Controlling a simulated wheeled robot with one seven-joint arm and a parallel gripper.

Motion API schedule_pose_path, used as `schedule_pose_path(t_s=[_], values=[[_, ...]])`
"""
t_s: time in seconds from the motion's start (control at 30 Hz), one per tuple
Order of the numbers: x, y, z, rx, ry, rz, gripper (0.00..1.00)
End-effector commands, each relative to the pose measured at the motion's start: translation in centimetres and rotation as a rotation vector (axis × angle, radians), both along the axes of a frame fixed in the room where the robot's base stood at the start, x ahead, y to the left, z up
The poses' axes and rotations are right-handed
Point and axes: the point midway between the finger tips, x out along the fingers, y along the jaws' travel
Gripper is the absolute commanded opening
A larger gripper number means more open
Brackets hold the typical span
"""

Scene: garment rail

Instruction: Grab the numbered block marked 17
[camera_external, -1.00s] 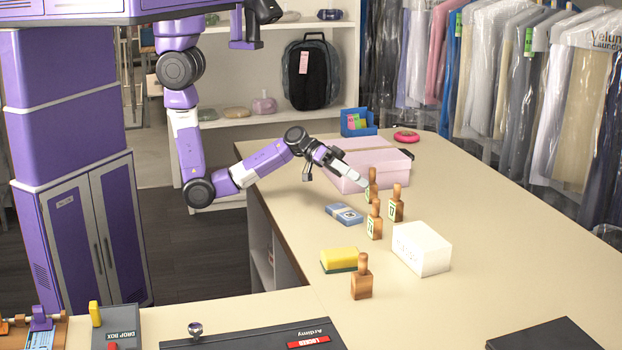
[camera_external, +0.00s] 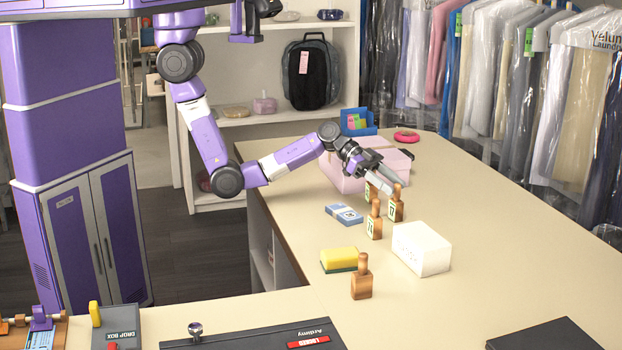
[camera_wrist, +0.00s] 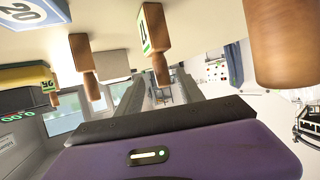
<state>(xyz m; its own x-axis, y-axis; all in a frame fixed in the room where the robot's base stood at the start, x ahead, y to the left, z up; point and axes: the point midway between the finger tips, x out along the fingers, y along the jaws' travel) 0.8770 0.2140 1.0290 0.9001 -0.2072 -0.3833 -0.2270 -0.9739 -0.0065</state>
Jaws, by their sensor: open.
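Several wooden blocks with upright handles stand on the counter. The block whose green-edged label seems to read 17 (camera_external: 396,208) stands right of the others. In the wrist view, which is upside down, the block with the label end-on (camera_wrist: 153,40) has its handle between my fingertips in the picture. My gripper (camera_external: 392,183) is open and empty, its fingers angled down at that handle's height. It also shows in the wrist view (camera_wrist: 161,84). I cannot tell whether it touches. Another labelled block (camera_external: 375,225) stands in front, and one (camera_external: 370,190) behind is partly hidden by my fingers.
A pink box (camera_external: 345,180) is behind my gripper.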

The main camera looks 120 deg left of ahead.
Motion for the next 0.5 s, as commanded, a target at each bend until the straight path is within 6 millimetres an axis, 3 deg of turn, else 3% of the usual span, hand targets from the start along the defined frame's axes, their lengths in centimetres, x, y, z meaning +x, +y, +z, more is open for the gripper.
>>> schedule_pose_path(t_s=[0.5], values=[[4.6,-0.6,-2.4,-0.001,0.0,-0.001,0.45]])
